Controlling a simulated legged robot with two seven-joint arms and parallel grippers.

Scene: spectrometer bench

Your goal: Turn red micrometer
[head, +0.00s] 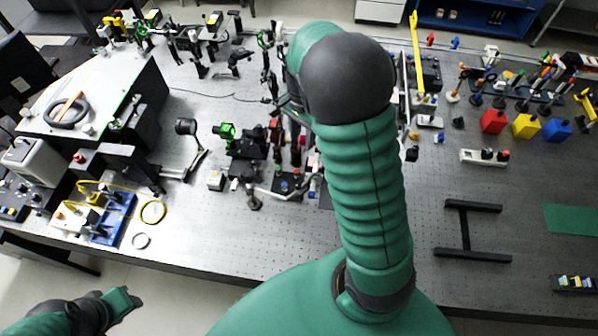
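Small red parts (275,128) stand on the crowded optics in the middle of the bench, just left of my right arm. They are too small for me to tell which is the red micrometer. My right arm rises from the bottom centre and bends over these optics. Its gripper (297,108) is mostly hidden behind the forearm and among dark mounts, close to the red parts. I cannot tell whether it touches anything. My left arm's end (110,303) shows at the bottom left, off the bench edge and far from the optics. Its fingers are not clear.
A green-lit mount (226,131) stands left of the red parts. Red (493,121), yellow (526,126) and blue (557,130) blocks stand at the right. A black H-shaped frame (466,230) lies front right. The front centre-left bench (205,235) is clear.

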